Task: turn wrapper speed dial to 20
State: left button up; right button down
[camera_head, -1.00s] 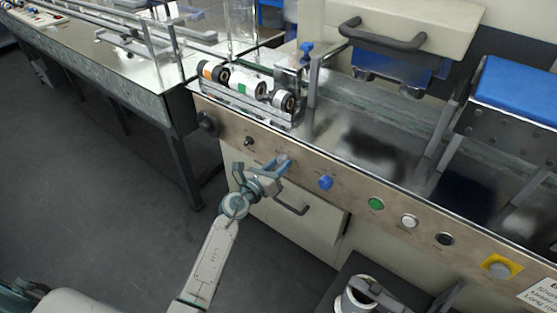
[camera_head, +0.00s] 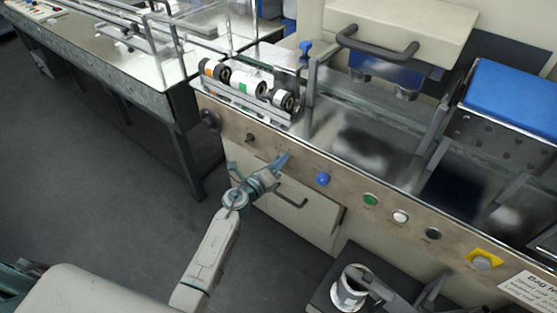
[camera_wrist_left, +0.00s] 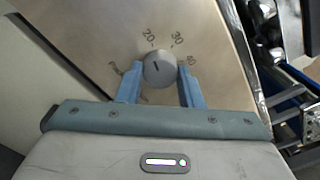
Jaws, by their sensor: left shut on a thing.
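The speed dial (camera_wrist_left: 160,68) is a round grey knob with a dark pointer line, on a metal panel (camera_wrist_left: 215,62) marked 20, 30 and 40 around it. The line points roughly up, near the 20 and 30 marks; its exact reading is hard to tell. A lower mark is partly hidden by a finger. My left gripper (camera_wrist_left: 160,90) is shut on the dial, one blue finger on each side. In the head view my left gripper (camera_head: 280,164) is at the front panel and hides the dial. My right gripper is not in view.
A black knob (camera_head: 250,137) is left of my gripper, and a blue knob (camera_head: 322,179) and green button (camera_head: 370,200) are to its right. A drawer handle (camera_head: 291,196) is just below. Rolls (camera_head: 246,83) lie above. The floor at left is clear.

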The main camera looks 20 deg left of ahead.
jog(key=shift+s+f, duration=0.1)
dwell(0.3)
pick_arm(q)
jog(key=o, duration=1)
jog(key=shift+c, duration=0.2)
jog(key=v, duration=1.1)
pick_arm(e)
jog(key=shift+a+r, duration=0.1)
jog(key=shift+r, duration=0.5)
